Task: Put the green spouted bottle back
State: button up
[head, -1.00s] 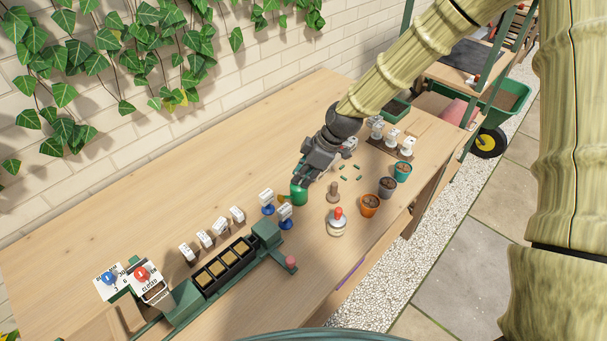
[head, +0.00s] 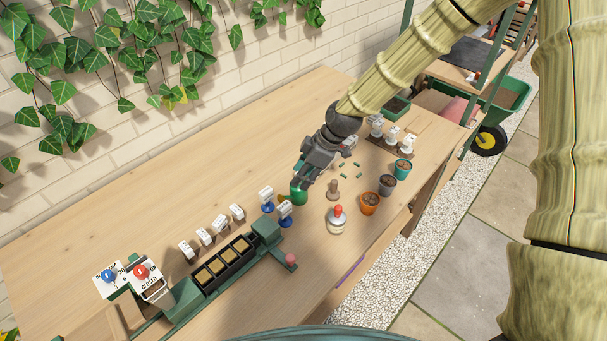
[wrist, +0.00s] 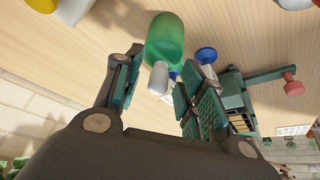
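The green spouted bottle (head: 299,195) is on the wooden table near its middle, directly below my gripper's fingers. In the wrist view its green body (wrist: 166,38) lies just beyond the fingertips, and a pale cap or neck (wrist: 158,78) points back into the gap between them. My gripper (head: 309,177) reaches down over the bottle from the upper right. In the wrist view its two fingers (wrist: 155,82) stand apart with a gap on both sides of the pale part. The bottle's spout cannot be made out now.
Two blue-based labelled stands (head: 285,212) are close left of the bottle. A green fixture (head: 266,232) with a black tray (head: 223,266) lies to the lower left. A red-topped jar (head: 336,220) and small pots (head: 370,203) stand to the right. The back-left tabletop is clear.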

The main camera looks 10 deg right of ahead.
jog(key=b+v, duration=0.2)
jog(key=v, duration=1)
jog(key=shift+r, duration=0.35)
